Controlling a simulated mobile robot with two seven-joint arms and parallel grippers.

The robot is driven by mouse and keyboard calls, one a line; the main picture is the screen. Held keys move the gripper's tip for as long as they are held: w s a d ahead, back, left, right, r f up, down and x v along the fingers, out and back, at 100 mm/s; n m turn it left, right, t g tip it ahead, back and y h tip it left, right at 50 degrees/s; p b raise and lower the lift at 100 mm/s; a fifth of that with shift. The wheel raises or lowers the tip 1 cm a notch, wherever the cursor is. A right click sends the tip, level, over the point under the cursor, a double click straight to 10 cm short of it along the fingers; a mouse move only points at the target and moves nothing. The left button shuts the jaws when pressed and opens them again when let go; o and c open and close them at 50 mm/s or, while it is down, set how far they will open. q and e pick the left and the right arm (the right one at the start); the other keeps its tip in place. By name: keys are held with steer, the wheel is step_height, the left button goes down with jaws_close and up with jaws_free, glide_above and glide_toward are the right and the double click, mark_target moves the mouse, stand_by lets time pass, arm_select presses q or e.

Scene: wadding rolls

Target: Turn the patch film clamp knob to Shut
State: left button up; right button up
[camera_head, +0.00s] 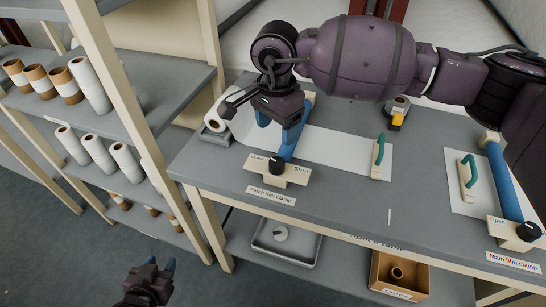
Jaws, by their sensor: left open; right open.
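The patch film clamp knob (276,165) is a black knob on a cream plate (291,177) at the table's front edge. The plate reads Open on the left and Shut on the right. The knob's small white mark seems to face the Open side, but it is tiny. A blue clamp bar (284,154) runs back from the plate, partly hidden by my arm. My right gripper (274,124) is open, above and behind the knob, apart from it. My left gripper (167,270) is low at the bottom left, open, away from the table.
A white film sheet (330,148) with a green-handled tool (378,156) lies right of the bar. The main film clamp knob (529,232) is at far right. A tape dispenser (398,115) stands behind. Shelves of rolls (90,85) stand left; a tray (287,245) sits below.

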mark_target(276, 162)
step_height(276, 162, down, 11)
steer(key=shift+r+p, duration=0.1)
steer(key=shift+p, duration=0.35)
steer(key=c, duration=0.9)
